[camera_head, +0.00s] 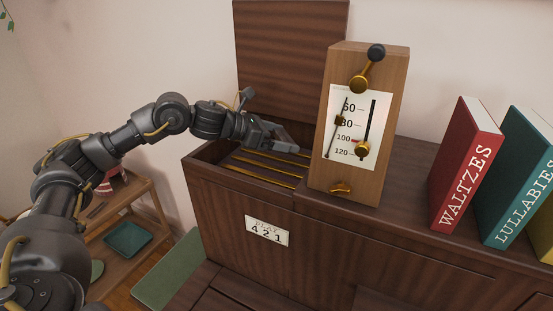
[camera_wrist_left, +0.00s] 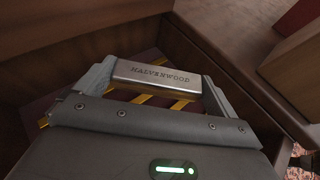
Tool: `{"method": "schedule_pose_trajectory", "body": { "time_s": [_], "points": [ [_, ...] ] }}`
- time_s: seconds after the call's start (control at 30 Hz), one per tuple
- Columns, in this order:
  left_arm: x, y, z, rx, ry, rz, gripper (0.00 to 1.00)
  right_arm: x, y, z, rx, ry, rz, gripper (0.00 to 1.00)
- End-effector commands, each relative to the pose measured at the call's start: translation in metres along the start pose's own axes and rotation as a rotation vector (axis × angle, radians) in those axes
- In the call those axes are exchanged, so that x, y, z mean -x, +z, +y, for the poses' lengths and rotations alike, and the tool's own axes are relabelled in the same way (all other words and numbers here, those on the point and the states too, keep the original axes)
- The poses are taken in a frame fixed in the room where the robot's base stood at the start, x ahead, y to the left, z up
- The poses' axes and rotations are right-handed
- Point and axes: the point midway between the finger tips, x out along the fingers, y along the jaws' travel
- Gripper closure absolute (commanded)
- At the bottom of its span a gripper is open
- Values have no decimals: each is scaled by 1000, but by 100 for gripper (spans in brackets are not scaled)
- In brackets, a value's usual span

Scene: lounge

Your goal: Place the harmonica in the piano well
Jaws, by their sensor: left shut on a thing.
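In the head view the gripper is over the open piano well (camera_head: 240,193), whose lid (camera_head: 291,60) stands upright behind. The harmonica is hard to make out in the head view. Golden bars (camera_head: 262,170) lie inside the well, and they show beneath the harmonica in the left wrist view (camera_wrist_left: 180,103). I cannot tell whether the harmonica touches them. My right gripper is not in view.
A wooden metronome (camera_head: 319,166) stands on the piano just right of the well. Red (camera_head: 466,165) and teal (camera_head: 517,180) books stand farther right. A card reading "421" (camera_head: 267,231) is on the piano front. A low wooden shelf (camera_head: 144,196) stands at left.

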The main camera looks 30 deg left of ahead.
Motion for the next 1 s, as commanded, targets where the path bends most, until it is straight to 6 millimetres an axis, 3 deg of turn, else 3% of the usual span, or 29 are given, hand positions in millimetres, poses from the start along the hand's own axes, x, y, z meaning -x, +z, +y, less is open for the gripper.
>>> {"method": "schedule_pose_trajectory", "body": {
  "time_s": [0.13,0.4,0.63,1.0],
  "points": [
    [-7,-20,0,2,2,2,28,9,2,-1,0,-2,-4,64],
    [-11,-33,1,3,4,1,28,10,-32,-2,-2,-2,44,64],
    [-22,-60,1,3,5,0,28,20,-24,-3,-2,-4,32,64],
    [-24,-65,1,1,5,-2,28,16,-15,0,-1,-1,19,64]
  ]
}}
